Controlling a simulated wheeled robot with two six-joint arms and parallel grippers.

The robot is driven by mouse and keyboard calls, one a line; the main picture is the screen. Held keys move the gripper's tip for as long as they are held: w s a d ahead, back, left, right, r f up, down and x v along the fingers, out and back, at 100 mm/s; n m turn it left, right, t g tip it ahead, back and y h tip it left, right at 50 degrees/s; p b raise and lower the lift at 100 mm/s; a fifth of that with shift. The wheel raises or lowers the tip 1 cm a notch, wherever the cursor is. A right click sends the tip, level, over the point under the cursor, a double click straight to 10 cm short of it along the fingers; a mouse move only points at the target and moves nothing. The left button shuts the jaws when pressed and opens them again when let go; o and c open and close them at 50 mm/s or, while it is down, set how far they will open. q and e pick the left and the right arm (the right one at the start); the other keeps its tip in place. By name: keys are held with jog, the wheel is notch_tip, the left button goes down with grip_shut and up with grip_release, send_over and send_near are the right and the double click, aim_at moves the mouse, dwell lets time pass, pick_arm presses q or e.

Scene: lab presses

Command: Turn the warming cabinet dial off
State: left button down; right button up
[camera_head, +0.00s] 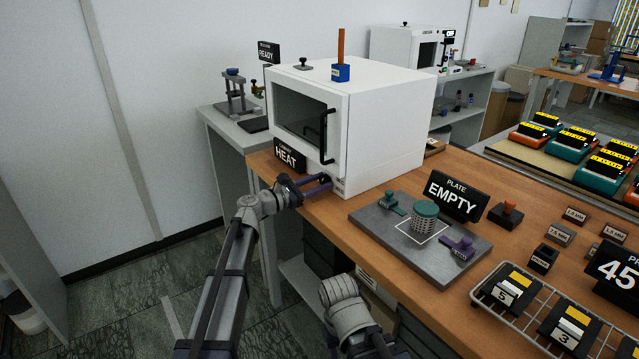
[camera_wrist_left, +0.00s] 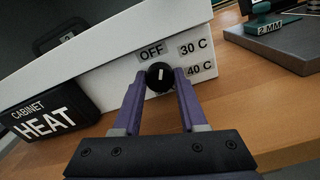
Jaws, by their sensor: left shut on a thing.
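The warming cabinet (camera_head: 390,130) is a white box with a dark window and black handle; its door looks shut. Its black dial (camera_wrist_left: 160,75) sits low on the front, with a short white mark pointing roughly upward. Labels OFF (camera_wrist_left: 152,51), 30 C (camera_wrist_left: 194,46) and 40 C (camera_wrist_left: 199,69) surround it. My left gripper (camera_head: 324,183) has its purple fingers on either side of the dial, shut on it, as the left wrist view (camera_wrist_left: 160,85) also shows. In the head view the fingers largely hide the dial. My right gripper is not in view.
A black HEAT sign (camera_head: 290,156) stands left of the dial, close to my left gripper. A grey plate (camera_head: 380,222) with a mesh cylinder (camera_head: 425,217) lies to the right, beside an EMPTY sign (camera_head: 455,195). A wire rack (camera_head: 548,318) is at the front right.

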pick_arm(q)
jog(key=n, duration=0.5)
jog(key=shift+n, duration=0.3)
dwell(0.4)
jog(key=shift+c, duration=2.2)
grip_release()
jog(key=v, duration=0.7)
jog(key=shift+s+a, duration=0.25)
jog(key=shift+a, duration=0.05)
